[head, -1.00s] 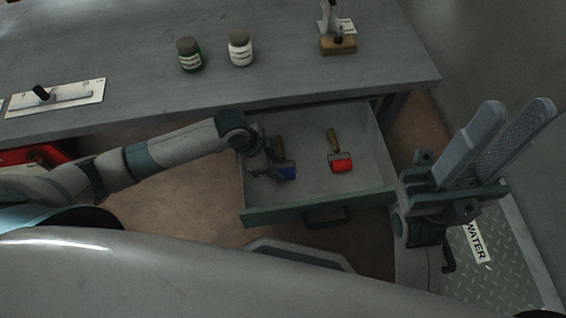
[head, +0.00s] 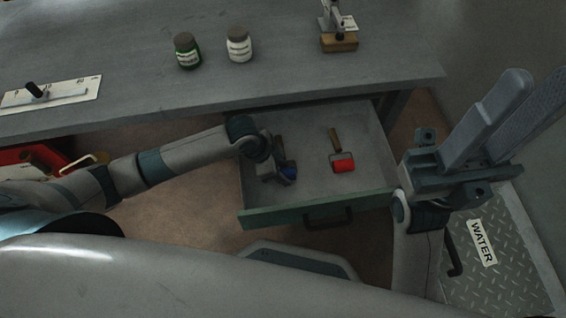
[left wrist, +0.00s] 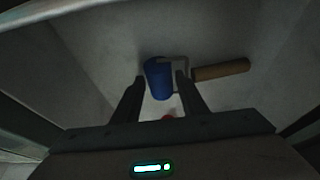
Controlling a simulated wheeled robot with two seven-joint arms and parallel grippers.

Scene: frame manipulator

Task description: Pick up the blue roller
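The blue roller (head: 289,173) lies in the open drawer, partly hidden by my left gripper in the head view. In the left wrist view its blue cylinder (left wrist: 158,78) is at and just beyond the fingertips, with its wire frame and brown wooden handle (left wrist: 221,70) running to the right. My left gripper (head: 284,180) is inside the drawer, over the roller. Its two fingers (left wrist: 161,80) are apart in the left wrist view, with the cylinder between or just past the tips; contact cannot be told. My right gripper (head: 542,88) is raised at the right, fingers apart and empty.
A red roller (head: 343,163) lies to the right in the same drawer, whose green front (head: 275,215) faces me. The grey table (head: 130,65) above holds a green-labelled jar (head: 187,51), a white jar (head: 239,45) and a wooden-based stand (head: 339,43).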

